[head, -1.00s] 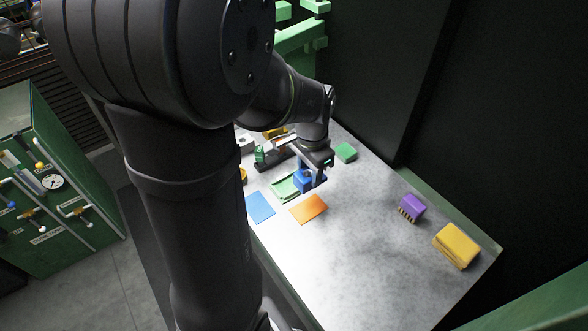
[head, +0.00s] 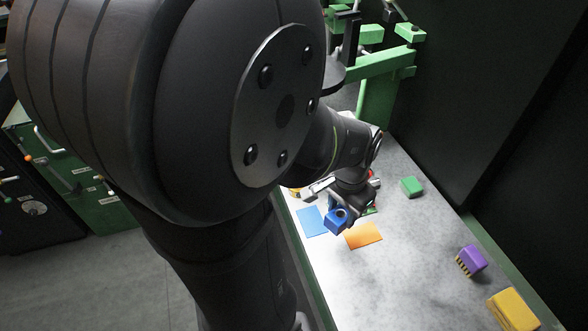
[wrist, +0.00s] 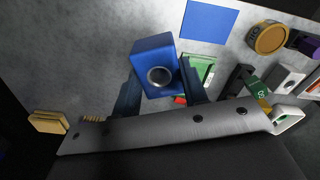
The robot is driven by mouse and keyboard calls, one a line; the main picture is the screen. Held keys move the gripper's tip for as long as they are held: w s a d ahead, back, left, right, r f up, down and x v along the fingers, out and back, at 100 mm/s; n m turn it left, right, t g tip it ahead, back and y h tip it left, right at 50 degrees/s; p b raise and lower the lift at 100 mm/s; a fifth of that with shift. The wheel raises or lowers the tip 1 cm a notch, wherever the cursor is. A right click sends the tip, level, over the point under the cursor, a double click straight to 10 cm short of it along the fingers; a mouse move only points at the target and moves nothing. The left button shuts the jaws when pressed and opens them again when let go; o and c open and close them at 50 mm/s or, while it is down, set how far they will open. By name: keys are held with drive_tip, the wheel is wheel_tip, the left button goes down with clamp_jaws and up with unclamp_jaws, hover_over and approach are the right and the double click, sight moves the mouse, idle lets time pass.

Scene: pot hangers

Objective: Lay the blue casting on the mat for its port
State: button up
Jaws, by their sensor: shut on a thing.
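The blue casting (head: 333,223) is held in my gripper (head: 341,214). In the wrist view the casting (wrist: 153,53) sits between the two dark fingers of my gripper (wrist: 158,84), which is shut on it. A round metal port shows on the casting's face toward the wrist camera. The casting looks tilted in the head view. A flat blue mat (head: 309,219) lies left of it, and an orange mat (head: 364,236) lies to its right. The blue mat also shows in the wrist view (wrist: 209,19), beyond the casting. The casting's height above the table is hard to tell.
A green tray (wrist: 203,66) lies partly hidden behind a finger. A round yellow piece (wrist: 268,38) is beside the blue mat. A green block (head: 411,187), a purple brush (head: 471,261) and a yellow sponge (head: 512,311) stand on the right. The table between is clear.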

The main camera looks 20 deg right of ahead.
drive_tip(key=w+a+f, duration=0.1)
drive_tip(key=w, duration=0.1)
drive_tip(key=w+a+f, duration=0.1)
drive_tip(key=w+f, duration=0.1)
drive_tip(key=w, duration=0.1)
drive_tip(key=w+a+f, duration=0.1)
drive_tip(key=w+f, duration=0.1)
drive_tip(key=w, duration=0.1)
drive_tip(key=shift+a+f, duration=0.25)
drive_tip(key=shift+a, duration=0.15)
drive_tip(key=shift+f, duration=1.95)
drive_tip(key=shift+f, duration=0.1)
drive_tip(key=o, duration=1.1)
wheel_tip(320, 180, up, 12)
drive_tip(key=shift+r, duration=0.15)
